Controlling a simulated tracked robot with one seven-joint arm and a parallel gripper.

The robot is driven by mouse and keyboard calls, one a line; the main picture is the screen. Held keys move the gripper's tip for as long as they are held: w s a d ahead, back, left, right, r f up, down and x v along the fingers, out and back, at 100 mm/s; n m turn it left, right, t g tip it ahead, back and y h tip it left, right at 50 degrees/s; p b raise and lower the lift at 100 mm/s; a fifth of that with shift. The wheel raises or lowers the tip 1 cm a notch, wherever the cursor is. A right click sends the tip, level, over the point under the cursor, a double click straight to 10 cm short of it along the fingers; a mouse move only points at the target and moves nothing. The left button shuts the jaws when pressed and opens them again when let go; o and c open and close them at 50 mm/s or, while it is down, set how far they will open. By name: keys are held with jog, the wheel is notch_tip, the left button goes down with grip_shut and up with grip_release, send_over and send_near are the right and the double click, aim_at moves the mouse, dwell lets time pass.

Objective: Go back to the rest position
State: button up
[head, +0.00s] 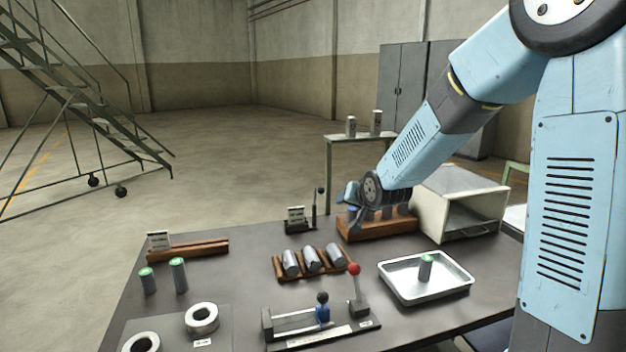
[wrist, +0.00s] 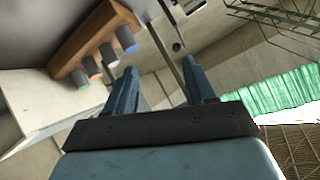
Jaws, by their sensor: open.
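My gripper (wrist: 160,85) shows in the wrist view with its two blue fingers apart and nothing between them. In the head view my blue arm reaches down from the upper right, and its end is over the back of the table (head: 240,258), close to a wooden rack (head: 365,230). The fingers are partly hidden in the head view.
A furnace box (head: 458,195) stands right of the rack. A metal tray (head: 405,285) holds a green-topped cylinder (head: 426,268). A wooden cradle (head: 280,268) holds grey billets. Green-topped cylinders (head: 178,275) and rings (head: 202,318) are at left.

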jog(key=s+d+r+g+h, duration=0.1)
jog(key=s+d+r, duration=0.2)
jog(key=s, duration=0.9)
jog(key=s+d+r+n+g+h, duration=0.1)
jog(key=s+d+r, duration=0.3)
jog(key=s, duration=0.8)
jog(key=s+d+r+g+h, duration=0.1)
jog(key=s+d+r+g, duration=0.2)
jog(key=s, duration=0.9)
jog(key=d, duration=0.2)
jog(key=shift+s+d+r+n, duration=0.2)
jog(key=shift+d+n, duration=0.1)
jog(key=shift+d, duration=0.1)
